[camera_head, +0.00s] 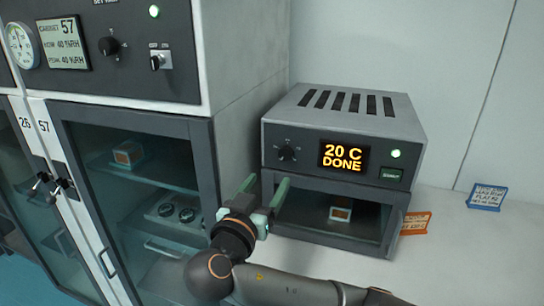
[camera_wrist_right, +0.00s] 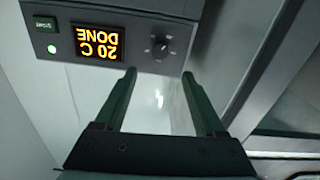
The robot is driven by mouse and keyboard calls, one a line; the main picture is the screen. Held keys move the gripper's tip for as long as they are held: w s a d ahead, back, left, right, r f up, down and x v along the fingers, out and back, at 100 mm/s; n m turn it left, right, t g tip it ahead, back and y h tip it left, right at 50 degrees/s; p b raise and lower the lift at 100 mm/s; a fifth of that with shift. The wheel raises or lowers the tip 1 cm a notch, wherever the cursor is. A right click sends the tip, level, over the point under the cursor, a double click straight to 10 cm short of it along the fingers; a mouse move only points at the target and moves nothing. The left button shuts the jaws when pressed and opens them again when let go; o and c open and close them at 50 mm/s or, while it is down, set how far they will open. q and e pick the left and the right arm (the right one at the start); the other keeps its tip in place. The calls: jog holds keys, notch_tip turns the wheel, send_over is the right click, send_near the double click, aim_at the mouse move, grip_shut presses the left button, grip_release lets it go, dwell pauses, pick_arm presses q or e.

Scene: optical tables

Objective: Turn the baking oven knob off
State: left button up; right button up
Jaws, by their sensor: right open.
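The baking oven (camera_head: 345,112) is a grey box on the white bench, with a display (camera_head: 342,158) reading "20 C DONE". Its small dark knob (camera_head: 287,152) is left of the display; its setting is too small to read. In the right wrist view the panel appears upside down, and the knob (camera_wrist_right: 160,47) lies beyond the fingertips, between their lines. My right gripper (camera_head: 266,183) is open and empty, in front of the oven's left side and below the knob, apart from it. It also shows in the wrist view (camera_wrist_right: 158,74). My left gripper is not in view.
A tall cabinet (camera_head: 160,130) with glass doors and its own knob (camera_head: 109,46) stands left of the oven. A small labelled block (camera_head: 340,212) sits in the oven chamber. The bench front right is clear.

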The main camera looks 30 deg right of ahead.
aim_at(284, 156)
jog(key=p+x, duration=0.2)
jog(key=x, duration=0.7)
jog(key=shift+w+d+r, duration=0.1)
jog(key=shift+w+d, duration=0.5)
jog(key=shift+d, duration=0.05)
grip_shut()
